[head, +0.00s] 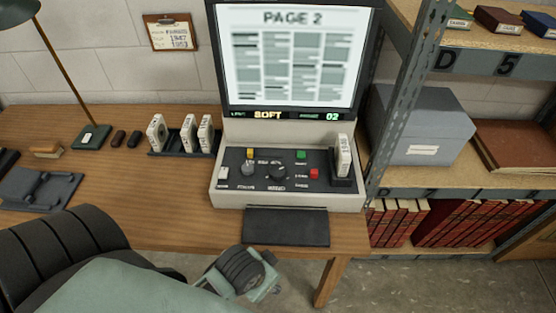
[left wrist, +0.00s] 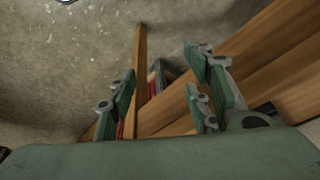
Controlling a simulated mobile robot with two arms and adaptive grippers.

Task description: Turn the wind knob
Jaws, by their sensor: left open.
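The wind knob appears to be the round black knob (head: 278,171) in the middle of the reader console's dark control panel, though its label is too small to read surely. A grey knob (head: 248,168) sits to its left. The screen (head: 293,60) above shows "PAGE 2", with "SOFT" and "02" lit below it. My left arm's wrist end shows in front of the desk edge, below and apart from the console; its fingers cannot be made out there. In the left wrist view my left gripper (left wrist: 165,98) is open and empty, facing the floor and desk legs. My right gripper is not in view.
A yellow button (head: 250,153), green button (head: 301,155) and red button (head: 314,174) surround the knobs. A white reel box (head: 343,155) stands at the panel's right. A black pad (head: 286,227) lies in front. A metal shelf upright (head: 405,95) stands close at the right.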

